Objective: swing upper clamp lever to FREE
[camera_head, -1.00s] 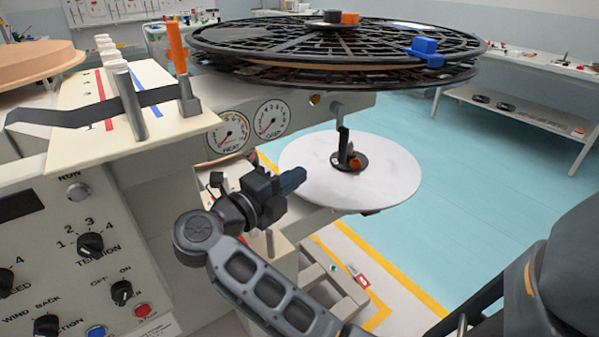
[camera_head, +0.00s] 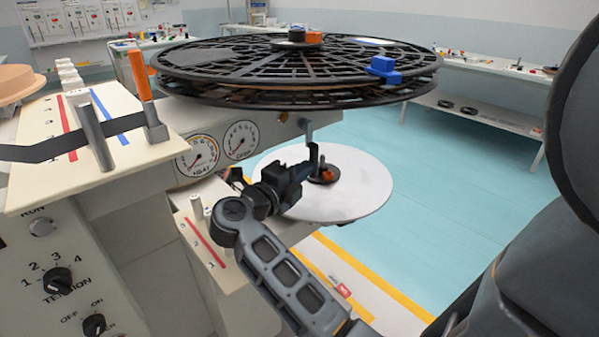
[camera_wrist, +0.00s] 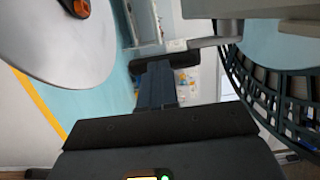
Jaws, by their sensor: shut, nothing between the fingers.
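A dark clamp lever (camera_head: 314,152) hangs below the big black reel (camera_head: 250,72), on a grey metal stem (camera_head: 308,127). I take it for the upper clamp lever; no FREE mark on it is readable. My gripper (camera_head: 304,170) is shut and empty, its fingertips at the lever's left side in the head view. In the wrist view my fingers (camera_wrist: 155,72) reach up to the dark lever (camera_wrist: 182,56), overlapping its near edge. Whether they touch it I cannot tell.
A white disc (camera_head: 360,195) with a dark hub and orange knob (camera_head: 327,174) lies below. A blue block (camera_head: 383,67) sits on the black reel's rim. Gauges (camera_head: 240,140) and the control console (camera_head: 100,240) stand at left. Open blue floor (camera_head: 450,190) lies right.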

